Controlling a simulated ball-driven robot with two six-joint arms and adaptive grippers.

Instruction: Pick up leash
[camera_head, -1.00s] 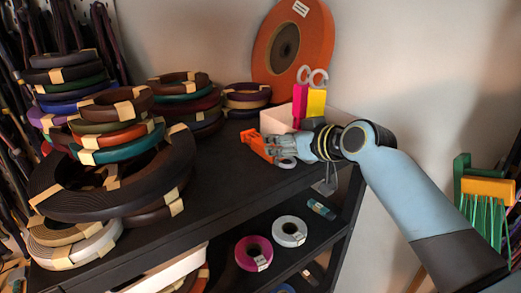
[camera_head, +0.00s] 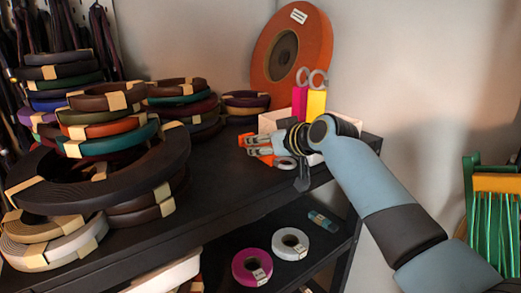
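My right gripper (camera_head: 250,146) is over the top shelf, near its back right part, pointing left. Its two fingers look apart, with no strap or cord clearly between them. An orange object (camera_head: 267,159) lies right beside and partly behind the fingers; whether they touch it is unclear. I cannot single out a leash for certain. Coiled straps with tan bands stand in stacks on the left of the shelf, such as a black coil (camera_head: 165,160) and a teal coil (camera_head: 110,143), well apart from my gripper. Dark cords (camera_head: 103,45) hang at the far left. My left gripper is out of view.
A white bin (camera_head: 345,121) with pink and yellow items stands behind my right wrist. A large orange roll (camera_head: 260,60) leans on the wall. Pink (camera_head: 240,269) and white (camera_head: 281,248) rolls lie on the lower shelf. The black top shelf (camera_head: 225,180) is bare in front.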

